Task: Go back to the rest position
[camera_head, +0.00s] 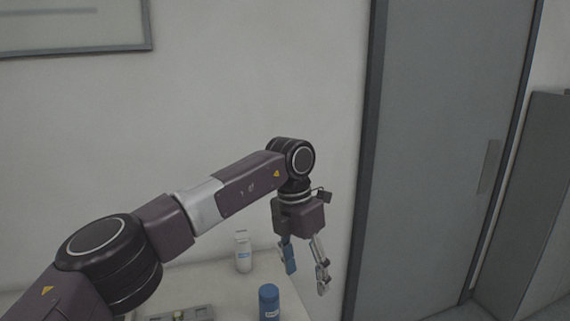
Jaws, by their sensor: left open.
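My left arm reaches in from the lower left in the head view and bends down at its wrist. My left gripper (306,274) points downward with its fingers spread apart and nothing between them. It hangs near the right end of a pale table (218,278). A white bottle (243,252) with a blue label stands on the table, left of the gripper. A dark blue bottle (269,302) stands nearer, below and left of the gripper. My right gripper is not in this view.
A grey tray or block (190,314) with a small greenish item lies at the bottom edge, partly cut off. A pale wall (250,80) rises behind the table. A grey door (445,130) and a grey cabinet (535,210) stand to the right. A framed board (70,25) hangs at the upper left.

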